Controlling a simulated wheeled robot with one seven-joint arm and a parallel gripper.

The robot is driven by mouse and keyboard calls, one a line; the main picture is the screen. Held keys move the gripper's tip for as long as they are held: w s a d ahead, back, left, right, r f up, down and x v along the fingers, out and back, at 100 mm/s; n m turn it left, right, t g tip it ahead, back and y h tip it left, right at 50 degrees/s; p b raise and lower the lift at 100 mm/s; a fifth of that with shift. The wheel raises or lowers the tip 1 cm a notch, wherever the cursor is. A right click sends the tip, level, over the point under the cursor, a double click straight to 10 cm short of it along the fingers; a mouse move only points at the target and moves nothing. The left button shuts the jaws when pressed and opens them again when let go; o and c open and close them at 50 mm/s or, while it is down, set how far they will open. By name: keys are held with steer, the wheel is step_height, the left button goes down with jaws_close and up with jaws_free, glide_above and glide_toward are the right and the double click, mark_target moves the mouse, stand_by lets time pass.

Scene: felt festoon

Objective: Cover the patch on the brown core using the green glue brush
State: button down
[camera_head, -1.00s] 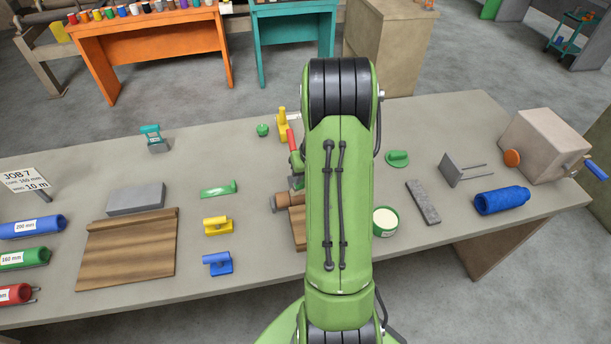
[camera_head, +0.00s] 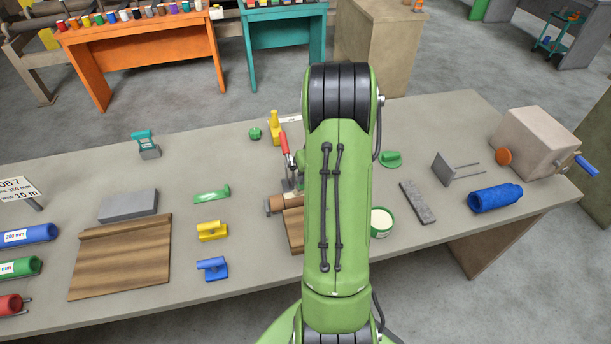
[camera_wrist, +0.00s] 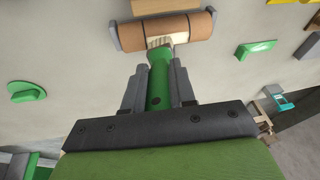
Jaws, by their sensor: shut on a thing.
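My gripper (camera_wrist: 157,88) is shut on the green glue brush (camera_wrist: 158,70), seen in the wrist view. The brush's pale bristles (camera_wrist: 163,42) reach the near side of the brown core (camera_wrist: 190,28) and seem to touch it. The core lies sideways between grey end pieces. A pale area shows at the bristles; I cannot tell patch from bristles. In the head view the core (camera_head: 276,204) shows only at its left end, on a wooden block (camera_head: 294,232); my arm hides the rest, with the brush and gripper.
A green glue pot (camera_head: 381,222) stands right of my arm. A red-handled clamp (camera_head: 286,146) rises behind the core. Yellow (camera_head: 212,231) and blue (camera_head: 212,268) tools lie left. A grey bar (camera_head: 417,201) and blue roll (camera_head: 495,197) lie right.

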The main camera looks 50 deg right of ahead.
steer(key=shift+s+d+f, duration=0.1)
steer(key=shift+s, duration=0.05)
steer(key=shift+w+a+r, duration=0.2)
steer(key=shift+w+a, duration=0.3)
steer(key=shift+a, duration=0.05)
steer(key=shift+s+d+b, duration=0.35)
steer(key=shift+s+d, duration=0.35)
steer(key=shift+d, duration=0.3)
steer(key=shift+w+a+f+b, duration=0.15)
steer(key=shift+w+a, duration=0.2)
steer(key=shift+a, duration=0.2)
steer(key=shift+w+a+r+b, duration=0.1)
steer(key=shift+w+a+b, duration=0.05)
steer(key=shift+w+a, duration=0.3)
steer(key=shift+s+d, duration=0.8)
steer(key=shift+d, duration=0.2)
steer(key=shift+w+a, duration=0.35)
steer(key=shift+a, duration=0.2)
